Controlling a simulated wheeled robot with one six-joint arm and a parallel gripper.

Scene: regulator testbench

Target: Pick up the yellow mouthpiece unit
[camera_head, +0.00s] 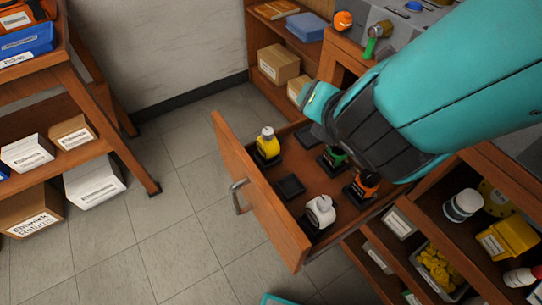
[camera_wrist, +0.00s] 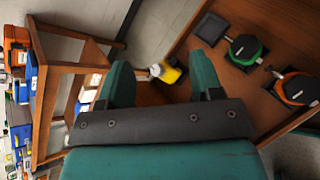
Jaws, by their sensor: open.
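The yellow mouthpiece unit (camera_head: 267,143) stands on a dark square base at the back left of the open wooden drawer (camera_head: 258,211). It has a light grey top. In the wrist view the yellow unit (camera_wrist: 170,72) shows between my fingers, beyond their tips and apart from them, with its lower part partly hidden by the right finger. My gripper (camera_wrist: 163,75) is open and empty. In the head view my teal arm hangs over the drawer's right side and its fingers are mostly hidden.
The drawer also holds a white unit (camera_head: 320,211), an orange unit (camera_head: 366,183), a green unit (camera_head: 333,156) and an empty dark base (camera_head: 290,187). A wooden shelf with boxes (camera_head: 95,182) stands left. A workbench with drawers is at right. The floor between is clear.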

